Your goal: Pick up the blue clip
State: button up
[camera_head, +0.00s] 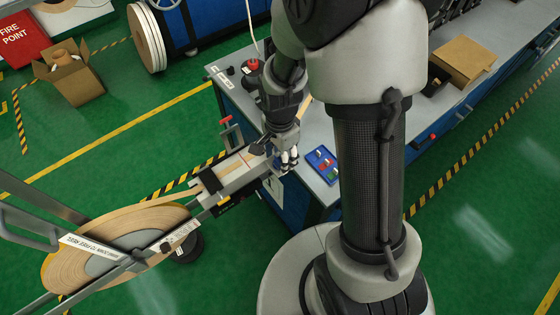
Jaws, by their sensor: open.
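A small blue tray (334,180) lies on the grey bench top near its front left corner. I cannot make out a separate blue clip; a blue one would be hard to tell from the tray at this size. My gripper (287,167) points down, open, to the left of the tray and apart from it. It is beside the end of the tape payoff's guide head (237,174). I see nothing held between its fingers, though they are small here.
The tape reel (75,262) on its frame stands at lower left. A red button (253,65) sits on the bench's far left. A cardboard box (463,62) is at the bench's back right. My arm hides the bench's middle.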

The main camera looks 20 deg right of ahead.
jog(key=shift+f, duration=0.15)
jog(key=shift+c, duration=0.2)
jog(key=c, duration=1)
